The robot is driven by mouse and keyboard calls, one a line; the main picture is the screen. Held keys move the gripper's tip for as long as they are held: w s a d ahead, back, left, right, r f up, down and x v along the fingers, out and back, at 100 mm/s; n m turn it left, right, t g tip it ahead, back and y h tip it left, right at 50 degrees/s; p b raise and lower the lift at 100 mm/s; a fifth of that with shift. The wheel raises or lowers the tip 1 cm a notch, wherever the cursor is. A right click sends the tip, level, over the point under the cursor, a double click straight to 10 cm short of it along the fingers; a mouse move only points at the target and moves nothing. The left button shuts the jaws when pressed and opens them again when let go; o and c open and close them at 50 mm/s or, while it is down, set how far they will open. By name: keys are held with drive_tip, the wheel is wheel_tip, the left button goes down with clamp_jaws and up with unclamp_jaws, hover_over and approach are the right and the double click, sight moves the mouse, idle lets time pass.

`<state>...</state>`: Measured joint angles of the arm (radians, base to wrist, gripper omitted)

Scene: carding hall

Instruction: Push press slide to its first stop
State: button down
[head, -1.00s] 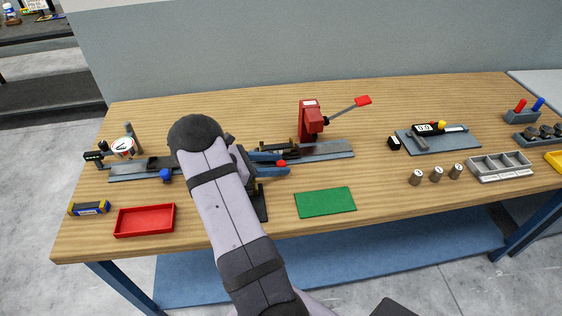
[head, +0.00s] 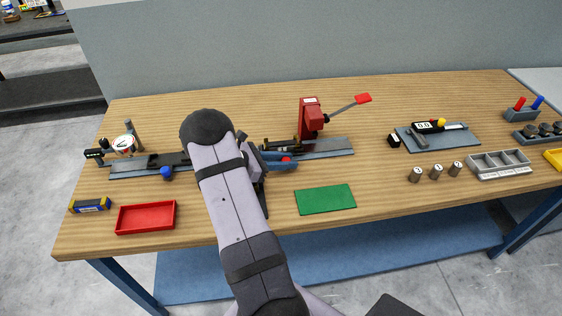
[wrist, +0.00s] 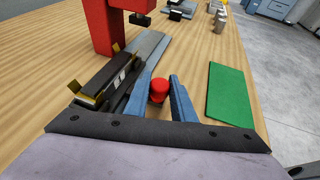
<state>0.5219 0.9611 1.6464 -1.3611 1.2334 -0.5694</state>
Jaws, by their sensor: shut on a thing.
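The press slide is a dark carriage (wrist: 108,80) with brass-coloured clips and a dark cylindrical part on it, on a grey rail (head: 328,148). A red knob (wrist: 158,88) sits at the slide's side. My gripper (head: 290,160), with blue fingers, is shut on the red knob; in the wrist view a finger stands on each side of it. The red press (head: 311,116), with a red-tipped lever, stands over the rail to the right of the carriage. It also shows at the top of the wrist view (wrist: 103,25). My arm hides part of the rail's left side in the head view.
A green mat (head: 325,199) lies in front of the rail. A red tray (head: 147,217) and a dial gauge (head: 124,145) are at the left. Several small cylinders and a grey compartment tray (head: 499,165) are at the right. The table between mat and cylinders is clear.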

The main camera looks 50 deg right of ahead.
drive_tip(key=s+d, duration=0.4)
drive_tip(key=shift+b, duration=0.4)
drive_tip(key=c, duration=1.5)
unclamp_jaws()
drive_tip(key=shift+a, duration=0.1)
drive_tip(key=b+v, duration=0.1)
drive_tip(key=v, duration=0.4)
drive_tip(key=shift+w+a+r+b, duration=0.1)
drive_tip(key=shift+w+a+b, duration=0.15)
drive_tip(key=shift+b, duration=0.1)
drive_tip(key=shift+v, duration=0.75)
